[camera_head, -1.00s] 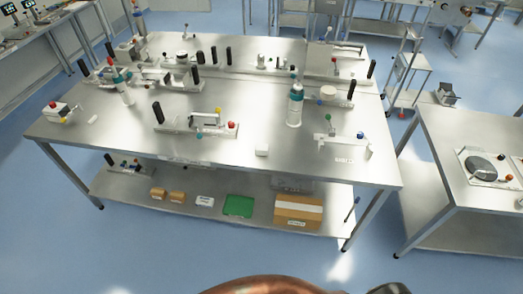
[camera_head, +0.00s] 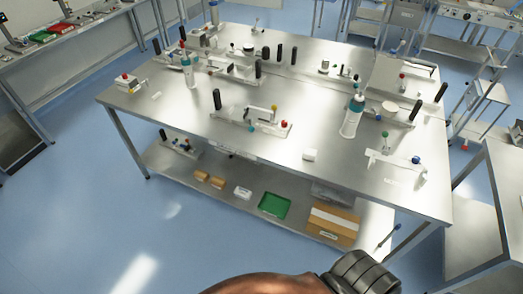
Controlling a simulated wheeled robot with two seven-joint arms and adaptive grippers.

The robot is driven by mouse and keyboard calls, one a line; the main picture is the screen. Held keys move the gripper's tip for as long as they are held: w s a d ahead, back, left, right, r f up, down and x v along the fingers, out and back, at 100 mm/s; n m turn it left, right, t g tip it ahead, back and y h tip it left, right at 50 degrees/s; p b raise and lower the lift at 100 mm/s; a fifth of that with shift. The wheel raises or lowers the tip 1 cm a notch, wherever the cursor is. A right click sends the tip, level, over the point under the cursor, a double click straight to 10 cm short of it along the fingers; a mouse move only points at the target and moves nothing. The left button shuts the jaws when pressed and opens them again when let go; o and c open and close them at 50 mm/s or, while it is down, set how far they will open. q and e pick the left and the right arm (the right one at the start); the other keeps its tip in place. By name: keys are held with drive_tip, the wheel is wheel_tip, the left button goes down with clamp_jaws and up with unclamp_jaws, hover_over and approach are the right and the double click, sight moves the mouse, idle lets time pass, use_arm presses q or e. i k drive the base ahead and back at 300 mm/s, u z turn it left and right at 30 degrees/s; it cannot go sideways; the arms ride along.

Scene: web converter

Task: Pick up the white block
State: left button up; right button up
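A small white block (camera_head: 310,155) lies on the steel table top (camera_head: 270,165), near the front edge and right of the middle. Nothing touches it. Neither of my grippers shows in the head view. Only a copper-coloured part and a dark ribbed part of my own body show at the bottom edge, well short of the table.
A white bottle with a teal top (camera_head: 352,116) and a white fixture (camera_head: 396,165) stand right of the block. A clamp fixture (camera_head: 250,118) stands to its left. The lower shelf holds a green tray (camera_head: 274,205) and a cardboard box (camera_head: 332,224). Open blue floor (camera_head: 130,225) lies front left.

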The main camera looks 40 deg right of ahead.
sight(309, 155)
drive_tip(key=u, duration=0.45)
drive_tip(key=k, duration=1.15)
drive_tip(key=z, duration=1.4)
drive_tip(key=i, duration=0.4)
drive_tip(key=z, duration=0.05)
